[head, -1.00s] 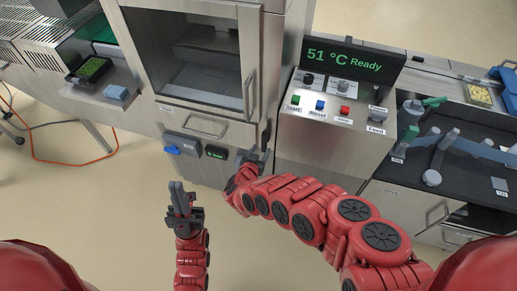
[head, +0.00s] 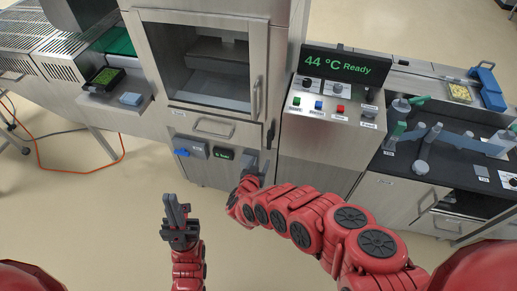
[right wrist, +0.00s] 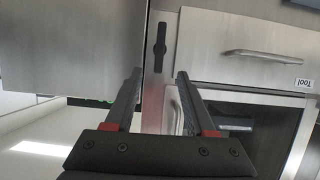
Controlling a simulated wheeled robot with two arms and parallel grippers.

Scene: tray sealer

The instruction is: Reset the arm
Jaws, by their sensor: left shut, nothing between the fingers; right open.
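My left gripper (head: 176,205) is shut and empty, pointing up over the bare floor in front of the machine. My right arm comes in from the right. Its gripper (head: 256,160) is in front of the tray sealer's steel cabinet (head: 216,107), close to the narrow gap beside the control cabinet. In the right wrist view my right gripper (right wrist: 156,78) is open with nothing between its fingers. A black latch (right wrist: 160,47) on the steel front shows beyond the fingertips. Whether the fingers touch the front cannot be told.
The control panel (head: 333,110) has several buttons below a display (head: 346,66) reading 44 °C Ready. A black tray with green contents (head: 103,79) and a blue block (head: 131,98) sit on the left shelf. A dark worktop (head: 440,145) lies right. An orange cable (head: 70,168) crosses the floor.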

